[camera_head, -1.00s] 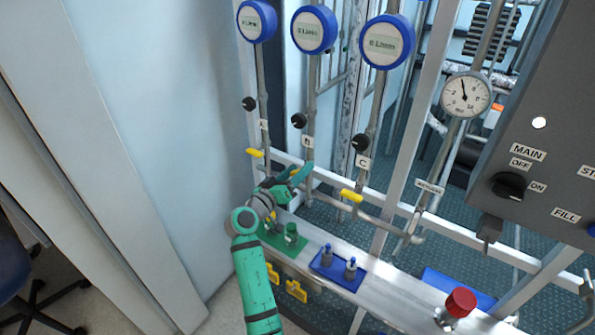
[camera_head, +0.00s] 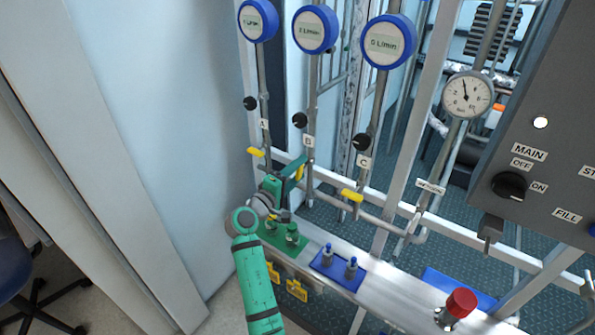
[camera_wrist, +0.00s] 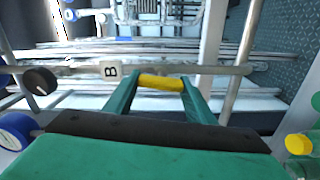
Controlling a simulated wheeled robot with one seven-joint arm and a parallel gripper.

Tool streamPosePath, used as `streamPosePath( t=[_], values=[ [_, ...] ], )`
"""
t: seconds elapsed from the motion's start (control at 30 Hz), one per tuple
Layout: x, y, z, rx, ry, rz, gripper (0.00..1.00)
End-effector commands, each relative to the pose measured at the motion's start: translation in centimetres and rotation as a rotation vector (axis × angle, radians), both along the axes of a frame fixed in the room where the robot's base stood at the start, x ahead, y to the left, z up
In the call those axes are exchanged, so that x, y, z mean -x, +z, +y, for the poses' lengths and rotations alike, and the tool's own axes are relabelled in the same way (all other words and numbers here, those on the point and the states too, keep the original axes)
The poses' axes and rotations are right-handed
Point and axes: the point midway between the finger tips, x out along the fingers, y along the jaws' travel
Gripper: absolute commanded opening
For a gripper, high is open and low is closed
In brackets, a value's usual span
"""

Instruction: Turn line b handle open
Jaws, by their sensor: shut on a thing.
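The line B handle (camera_head: 299,173) is a small yellow lever on the pipe under the B label (camera_head: 308,141). In the head view it stands nearly upright, close to in line with its pipe. In the wrist view the yellow handle (camera_wrist: 161,82) lies between my two green fingertips, nearly parallel to the pipe and slightly tilted. My gripper (camera_head: 292,167) is shut on it, with one finger at each end in the wrist view. My gripper partly hides the handle in the head view.
Yellow handles on line A (camera_head: 256,152) and line C (camera_head: 352,195) sit crosswise to their pipes on either side. Black knobs and blue-rimmed flow meters (camera_head: 315,30) are above.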

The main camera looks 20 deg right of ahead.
Motion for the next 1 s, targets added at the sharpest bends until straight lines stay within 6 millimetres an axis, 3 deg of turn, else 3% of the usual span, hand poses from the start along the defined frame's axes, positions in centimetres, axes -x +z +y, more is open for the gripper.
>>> streamPosePath(
  t=[0.3, 0.87, 0.9, 0.97, 1.0],
  values=[
    [-0.05, -0.11, 0.1, 0.077, 0.002, 0.098, 0.28],
    [-0.05, -0.12, 0.14, 0.094, 0.002, 0.121, 0.28],
    [-0.05, -0.12, 0.14, 0.094, 0.002, 0.121, 0.57],
    [-0.05, -0.13, 0.13, 0.094, 0.002, 0.12, 0.69],
    [-0.04, -0.13, 0.12, 0.094, 0.002, 0.12, 0.69]
  ],
)
